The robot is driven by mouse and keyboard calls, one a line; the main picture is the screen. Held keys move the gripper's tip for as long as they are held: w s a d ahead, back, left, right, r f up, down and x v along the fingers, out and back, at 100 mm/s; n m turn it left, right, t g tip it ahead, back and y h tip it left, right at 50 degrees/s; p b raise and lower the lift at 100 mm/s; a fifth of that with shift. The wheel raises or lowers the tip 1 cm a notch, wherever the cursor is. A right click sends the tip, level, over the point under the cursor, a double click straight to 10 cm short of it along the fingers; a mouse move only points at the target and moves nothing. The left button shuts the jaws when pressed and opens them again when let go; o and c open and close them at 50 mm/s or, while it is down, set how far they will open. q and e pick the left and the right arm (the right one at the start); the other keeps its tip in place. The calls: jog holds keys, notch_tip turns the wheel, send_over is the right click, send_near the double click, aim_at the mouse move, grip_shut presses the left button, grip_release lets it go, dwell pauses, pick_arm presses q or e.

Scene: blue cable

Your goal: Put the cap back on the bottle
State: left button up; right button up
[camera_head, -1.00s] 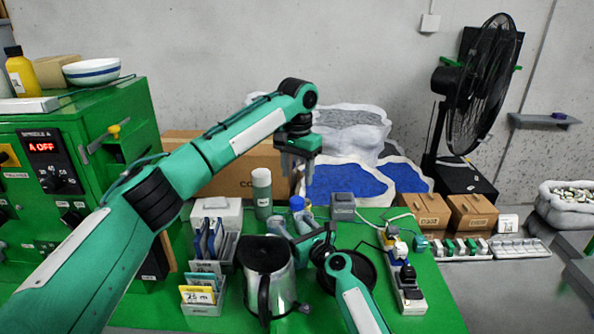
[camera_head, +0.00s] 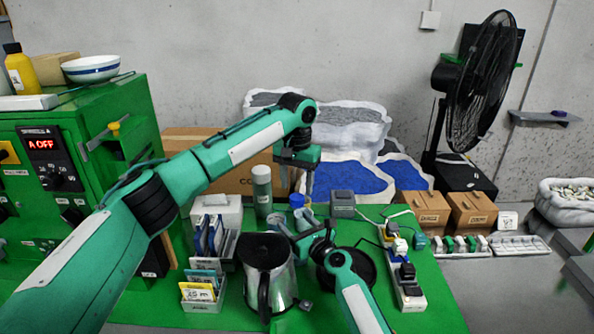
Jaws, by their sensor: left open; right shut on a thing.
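A small bottle (camera_head: 305,213) with a pale, bluish body stands low at the table's middle, partly hidden by my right gripper. A blue cap (camera_head: 297,200) shows at its top; whether it is seated or threaded on I cannot tell. My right gripper (camera_head: 303,228) reaches in from the front and is shut on the bottle's body; its fingertips are hard to make out. My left gripper (camera_head: 297,180) points down just above the blue cap, fingers spread, with nothing seen between them.
A grey-green canister (camera_head: 262,186) stands just left of the cap. A steel kettle (camera_head: 268,275), card holders (camera_head: 203,290) and a dark round pan (camera_head: 352,262) crowd the front. A power strip (camera_head: 405,275) lies right. A grey box (camera_head: 342,198) stands behind.

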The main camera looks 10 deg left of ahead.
aim_at(297, 197)
pick_arm(q)
jog(key=shift+f, duration=1.95)
jog(key=shift+c, duration=0.4)
jog(key=c, duration=0.9)
jog(key=shift+m, duration=0.9)
jog(key=o, duration=1.1)
jog(key=shift+r, duration=0.1)
jog(key=shift+r, duration=2.15)
jog(key=shift+c, duration=0.6)
